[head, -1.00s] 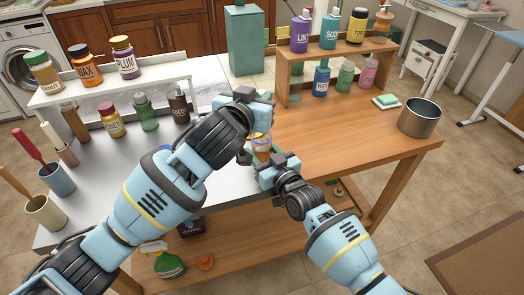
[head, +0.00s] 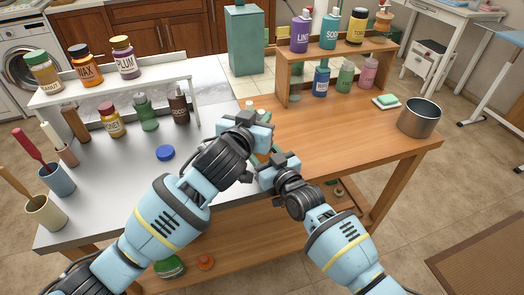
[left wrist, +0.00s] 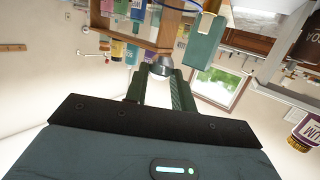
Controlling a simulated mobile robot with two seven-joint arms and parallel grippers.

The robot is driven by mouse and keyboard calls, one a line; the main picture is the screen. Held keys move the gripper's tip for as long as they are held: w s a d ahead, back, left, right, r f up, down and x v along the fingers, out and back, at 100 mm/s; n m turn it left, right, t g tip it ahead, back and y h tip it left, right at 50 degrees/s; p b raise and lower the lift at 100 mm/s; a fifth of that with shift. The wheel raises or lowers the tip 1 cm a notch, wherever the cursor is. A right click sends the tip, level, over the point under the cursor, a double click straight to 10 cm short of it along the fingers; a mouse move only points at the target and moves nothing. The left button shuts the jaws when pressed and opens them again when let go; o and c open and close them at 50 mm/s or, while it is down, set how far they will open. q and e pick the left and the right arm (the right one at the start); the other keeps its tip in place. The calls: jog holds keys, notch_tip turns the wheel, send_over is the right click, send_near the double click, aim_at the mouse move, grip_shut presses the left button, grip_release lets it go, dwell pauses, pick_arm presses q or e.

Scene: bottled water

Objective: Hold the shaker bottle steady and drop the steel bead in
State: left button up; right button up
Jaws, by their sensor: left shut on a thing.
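My left gripper (head: 262,128) is over the near edge of the table, just above and beside my right gripper. In the left wrist view its two dark green fingers (left wrist: 158,88) are shut on a small grey rounded thing, which looks like the steel bead (left wrist: 161,69). My right gripper (head: 265,165) is low at the table edge, where the shaker bottle showed earlier. The shaker bottle is now mostly hidden behind the grippers, so I cannot tell how the right fingers meet it. A blue arc (left wrist: 180,8) crosses the top of the wrist view; it may be a rim.
A round blue cap (head: 165,153) lies on the grey tabletop. A white shelf (head: 110,84) with jars stands at left, a wooden shelf (head: 335,53) with bottles at back right. A metal pot (head: 420,118) stands at the right edge. The wooden middle right is mostly clear.

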pick_arm(q)
jog(key=shift+f, duration=2.55)
jog(key=shift+s+f, duration=0.15)
jog(key=shift+f, duration=0.7)
jog(key=shift+s+f, duration=0.1)
jog(key=shift+f, duration=0.7)
pick_arm(e)
jog(key=shift+s+a+r, duration=0.2)
pick_arm(q)
jog(key=o, duration=0.9)
jog(key=shift+a, duration=0.1)
jog(key=shift+s+r, duration=0.1)
jog(key=shift+s, duration=0.5)
pick_arm(e)
jog(key=shift+d, duration=0.1)
pick_arm(q)
jog(key=shift+o, duration=0.7)
jog(key=s+a+r, duration=0.3)
jog(key=s+r, duration=0.2)
jog(key=s, duration=0.4)
jog(key=shift+s+a, duration=0.25)
jog(key=shift+a, duration=0.15)
pick_arm(e)
jog(key=shift+w+d+f, duration=0.1)
jog(key=shift+w+f, duration=0.1)
